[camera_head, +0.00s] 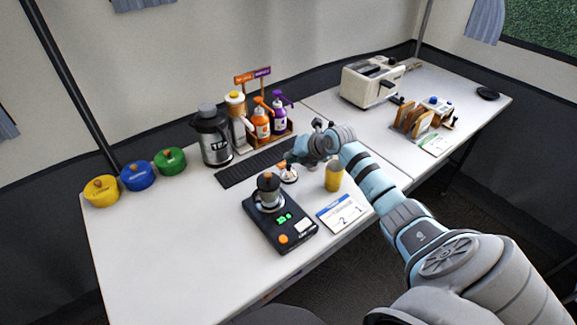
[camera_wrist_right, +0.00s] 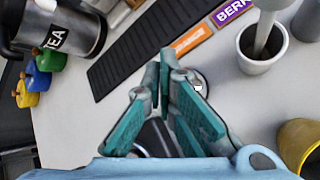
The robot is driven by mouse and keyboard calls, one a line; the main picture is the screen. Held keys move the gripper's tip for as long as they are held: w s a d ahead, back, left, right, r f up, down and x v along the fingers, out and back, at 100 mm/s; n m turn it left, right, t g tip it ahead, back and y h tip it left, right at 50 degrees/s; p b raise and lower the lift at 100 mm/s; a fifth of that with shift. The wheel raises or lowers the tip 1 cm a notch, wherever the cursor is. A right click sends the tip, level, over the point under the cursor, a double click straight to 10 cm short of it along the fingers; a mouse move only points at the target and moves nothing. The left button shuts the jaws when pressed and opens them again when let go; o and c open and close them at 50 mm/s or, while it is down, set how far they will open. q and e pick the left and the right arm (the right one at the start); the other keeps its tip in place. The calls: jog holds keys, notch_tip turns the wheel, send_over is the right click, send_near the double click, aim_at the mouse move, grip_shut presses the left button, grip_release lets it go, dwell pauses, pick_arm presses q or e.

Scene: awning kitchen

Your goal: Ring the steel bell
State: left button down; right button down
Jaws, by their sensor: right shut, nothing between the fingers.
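The steel bell (camera_head: 289,176) is a small, low, pale round thing on the white table, between the black scale and the yellow cup. My right gripper (camera_head: 290,159) is shut and empty, its fingertips just above the bell and close to it. I cannot tell whether they touch. In the right wrist view, the teal finger pads of the right gripper (camera_wrist_right: 164,62) meet at the tips, and a curved pale edge, perhaps the bell (camera_wrist_right: 201,84), shows just right of them; most of it is hidden. My left gripper is not in view.
A black scale (camera_head: 296,238) carrying a small pot (camera_head: 269,190) stands in front of the bell. A yellow cup (camera_head: 334,176) and a calendar card (camera_head: 343,213) are to its right. A steel tea flask (camera_head: 213,143) and pump bottles (camera_head: 261,122) stand behind. The left front table is clear.

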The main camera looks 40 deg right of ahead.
jog(key=shift+f+b, duration=0.35)
jog(key=shift+f, duration=0.05)
jog(key=shift+r, duration=0.1)
dwell(0.4)
jog(key=shift+r+p, duration=0.65)
jog(key=shift+r, duration=0.1)
notch_tip(320, 180, up, 5)
jog(key=p, duration=0.4)
jog(key=shift+r, duration=0.1)
dwell(0.6)
